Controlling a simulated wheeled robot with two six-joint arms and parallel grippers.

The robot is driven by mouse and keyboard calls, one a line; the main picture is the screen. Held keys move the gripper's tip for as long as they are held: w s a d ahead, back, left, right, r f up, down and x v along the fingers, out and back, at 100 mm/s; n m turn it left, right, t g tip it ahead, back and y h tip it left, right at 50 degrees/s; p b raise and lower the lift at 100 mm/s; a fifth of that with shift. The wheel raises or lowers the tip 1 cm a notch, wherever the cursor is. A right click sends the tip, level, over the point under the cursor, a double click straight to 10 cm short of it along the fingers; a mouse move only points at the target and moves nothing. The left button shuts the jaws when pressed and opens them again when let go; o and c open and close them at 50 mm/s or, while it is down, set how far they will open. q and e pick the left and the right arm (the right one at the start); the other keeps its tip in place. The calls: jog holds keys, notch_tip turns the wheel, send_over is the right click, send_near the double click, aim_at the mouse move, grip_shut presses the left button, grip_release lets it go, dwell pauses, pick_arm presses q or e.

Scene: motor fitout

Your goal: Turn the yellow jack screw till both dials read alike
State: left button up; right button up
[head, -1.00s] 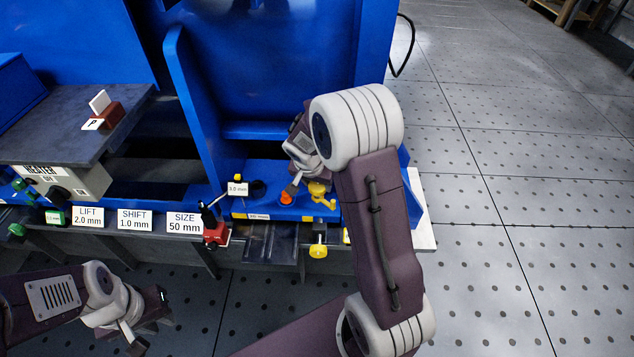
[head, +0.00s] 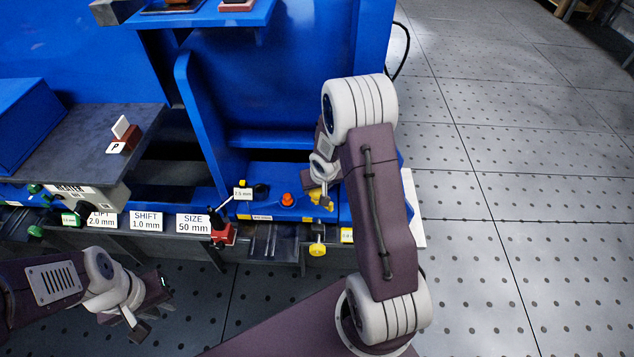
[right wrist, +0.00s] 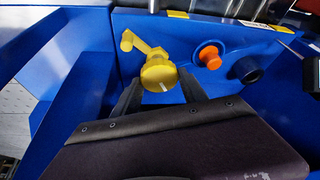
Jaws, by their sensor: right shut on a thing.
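A yellow knob (right wrist: 158,75) with a white mark stands on the blue housing, beside a yellow crank arm (right wrist: 128,42). In the head view the yellow knob (head: 321,199) is partly hidden by my right wrist. My right gripper (right wrist: 160,90) is shut on this knob, one finger on each side. A second yellow knob (head: 318,250) hangs at the front edge below. A small tag (head: 243,194) appears to read 2.5 mm. No dial pointers can be read. My left gripper (head: 150,310) is away at lower left; its jaw opening is unclear.
An orange button (head: 287,200) and a black round knob (right wrist: 248,69) lie beside the yellow knob. A red block with a black lever (head: 223,234) stands left of them. Labels for LIFT, SHIFT and SIZE (head: 193,223) line the front. Blue walls rise behind.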

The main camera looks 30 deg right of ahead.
dwell(0.4)
jog(key=o, duration=1.4)
jog(key=shift+r, duration=0.1)
jog(key=p+v, duration=0.5)
jog(key=v, duration=0.4)
jog(key=shift+s+p, duration=0.1)
jog(key=shift+p, duration=0.25)
